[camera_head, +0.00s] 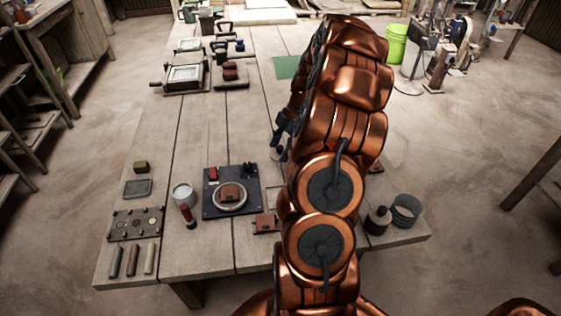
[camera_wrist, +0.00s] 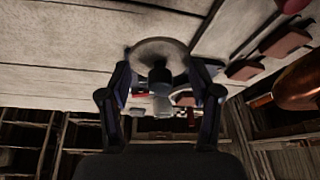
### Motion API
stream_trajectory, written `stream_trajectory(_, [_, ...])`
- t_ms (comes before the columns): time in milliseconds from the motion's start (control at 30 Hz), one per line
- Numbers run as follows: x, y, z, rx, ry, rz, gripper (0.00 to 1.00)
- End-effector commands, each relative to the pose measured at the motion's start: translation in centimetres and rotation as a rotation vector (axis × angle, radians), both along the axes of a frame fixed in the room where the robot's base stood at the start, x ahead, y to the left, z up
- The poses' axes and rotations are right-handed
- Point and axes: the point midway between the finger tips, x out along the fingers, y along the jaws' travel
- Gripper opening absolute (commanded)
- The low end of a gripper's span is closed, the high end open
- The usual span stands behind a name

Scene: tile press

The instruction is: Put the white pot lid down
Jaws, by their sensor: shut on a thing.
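My gripper (camera_wrist: 160,76) is shut on the white pot lid (camera_wrist: 146,50). The lid is a round pale disc, shaded grey in the wrist view, with a darker knob between the fingers. In the head view my gripper (camera_head: 281,136) is mostly hidden behind my arm, over the middle of the table. A small pale edge there seems to be the lid. The gap between lid and tabletop is hard to judge. A white round pot (camera_head: 183,192) stands at the near left of the table, apart from my gripper.
Left of my arm lies a dark plate (camera_head: 247,205) with a round dish and brown block. A dark bottle (camera_head: 378,220) and grey ring-shaped container (camera_head: 406,209) stand near right. The wooden table's (camera_head: 205,130) middle left is clear.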

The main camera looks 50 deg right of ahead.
Motion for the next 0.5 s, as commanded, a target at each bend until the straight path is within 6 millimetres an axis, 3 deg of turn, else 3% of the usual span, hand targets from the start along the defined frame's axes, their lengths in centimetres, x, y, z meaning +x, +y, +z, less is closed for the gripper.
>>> stream_trajectory(100, [-0.1, 0.0, -1.9, 0.001, 0.003, -0.001, 0.40])
stream_trajectory(500, [0.0, 0.0, -4.8, 0.000, 0.001, -0.002, 0.40])
